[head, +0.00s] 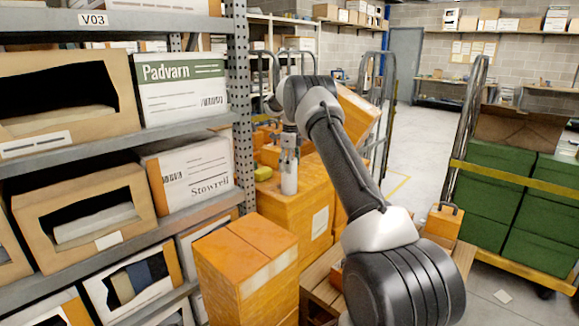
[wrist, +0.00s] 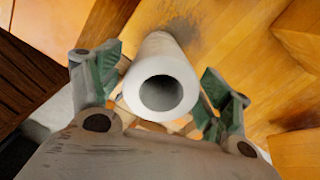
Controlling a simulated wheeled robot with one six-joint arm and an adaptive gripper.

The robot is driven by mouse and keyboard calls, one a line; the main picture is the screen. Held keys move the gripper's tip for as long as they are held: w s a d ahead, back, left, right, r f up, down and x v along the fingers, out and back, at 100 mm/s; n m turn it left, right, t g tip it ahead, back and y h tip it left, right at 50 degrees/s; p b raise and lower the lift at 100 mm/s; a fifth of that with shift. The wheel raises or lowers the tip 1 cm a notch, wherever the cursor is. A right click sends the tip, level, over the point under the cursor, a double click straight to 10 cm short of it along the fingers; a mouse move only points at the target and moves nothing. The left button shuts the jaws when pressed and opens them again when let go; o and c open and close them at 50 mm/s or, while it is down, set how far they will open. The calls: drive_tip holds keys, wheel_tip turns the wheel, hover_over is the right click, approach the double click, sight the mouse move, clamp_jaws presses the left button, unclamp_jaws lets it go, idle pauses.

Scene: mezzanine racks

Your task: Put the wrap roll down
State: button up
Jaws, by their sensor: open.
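The wrap roll (wrist: 161,84) is a white tube with a hollow core. In the wrist view I look down onto its open end. In the head view the wrap roll (head: 289,180) stands upright on top of an orange carton (head: 290,208). My gripper (wrist: 165,88) is open, with one green-padded finger on each side of the roll and gaps between. In the head view my gripper (head: 289,158) is directly above the roll, around its upper end.
A yellow-green item (head: 263,173) lies left of the roll. A tall orange carton (head: 247,268) stands in front. A steel rack (head: 240,110) with boxes is close on the left. A cart with green crates (head: 490,205) stands at the right. Open floor (head: 420,150) lies behind.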

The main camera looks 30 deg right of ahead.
wheel_tip(320, 180, up, 12)
drive_tip(key=s+a+r+n, duration=0.2)
drive_tip(key=s+r+n, duration=0.1)
drive_tip(key=s+r, duration=0.25)
drive_tip(key=s+a+r+n, duration=0.3)
drive_tip(key=s+r, duration=0.1)
drive_tip(key=r, duration=0.2)
drive_tip(key=s+a+r+n+t, duration=0.1)
drive_tip(key=s+a+r+n, duration=0.2)
drive_tip(key=s, duration=0.4)
drive_tip(key=s+a+r+n+t, duration=0.1)
drive_tip(key=s+r+n, duration=0.2)
drive_tip(key=s+n, duration=0.3)
drive_tip(key=s+a+f+n, duration=0.1)
drive_tip(key=s+f+n, duration=0.2)
drive_tip(key=s, duration=0.7)
drive_tip(key=s+a+f+n+t, duration=0.1)
drive_tip(key=s+f+n, duration=0.3)
drive_tip(key=s, duration=0.6)
drive_tip(key=s+a+f+n+t, duration=0.1)
drive_tip(key=s+n, duration=0.4)
drive_tip(key=s, duration=0.5)
wheel_tip(320, 180, down, 2)
drive_tip(key=shift+a+f+n, duration=0.25)
drive_tip(key=shift+a+n, duration=0.05)
drive_tip(key=shift+a, duration=0.45)
drive_tip(key=shift+o, duration=0.5)
